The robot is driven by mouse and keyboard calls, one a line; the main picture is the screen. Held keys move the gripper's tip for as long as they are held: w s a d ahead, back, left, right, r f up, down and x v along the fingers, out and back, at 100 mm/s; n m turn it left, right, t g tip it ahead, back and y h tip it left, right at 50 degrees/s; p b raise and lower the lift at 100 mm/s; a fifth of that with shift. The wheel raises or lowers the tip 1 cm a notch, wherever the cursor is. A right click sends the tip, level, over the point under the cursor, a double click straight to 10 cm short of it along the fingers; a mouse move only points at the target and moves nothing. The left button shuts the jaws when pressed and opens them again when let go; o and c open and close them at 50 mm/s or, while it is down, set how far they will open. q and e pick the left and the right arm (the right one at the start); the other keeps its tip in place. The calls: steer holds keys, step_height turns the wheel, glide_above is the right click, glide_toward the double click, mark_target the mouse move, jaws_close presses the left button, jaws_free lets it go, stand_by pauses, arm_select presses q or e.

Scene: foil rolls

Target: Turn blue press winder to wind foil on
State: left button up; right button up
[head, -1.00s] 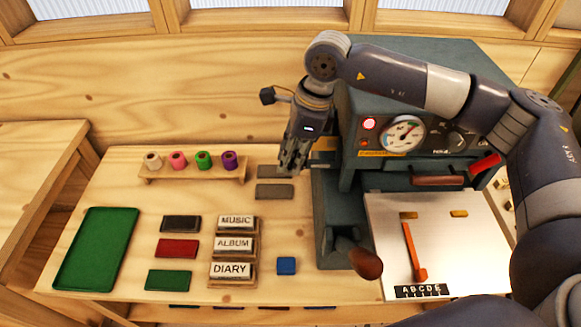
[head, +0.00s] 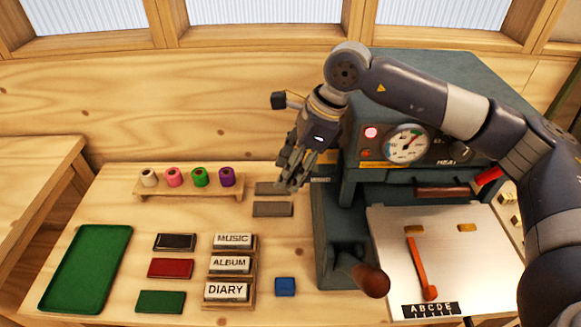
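The blue-grey press (head: 334,232) stands at the right of the bench, with a dial, a lit red lamp and a dark red handle on its front. The winder cannot be made out; my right gripper (head: 290,178) covers part of the press's left side. That gripper points down beside the press's upper left edge, close to a small label there. Its fingers overlap in this view, so I cannot tell how far apart they are or whether they touch anything. Foil rolls in white (head: 149,178), pink (head: 174,177), green (head: 200,176) and purple (head: 227,176) stand on a wooden rack (head: 190,193). My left gripper is not in view.
Two grey blocks (head: 272,209) lie just left of the press. A wooden-knobbed lever (head: 371,280) sticks out at its front. A metal plate (head: 390,222) holds an orange bar (head: 416,262). A green tray (head: 88,268) and type blocks (head: 229,291) lie to the left.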

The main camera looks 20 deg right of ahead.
steer(key=v, duration=1.2)
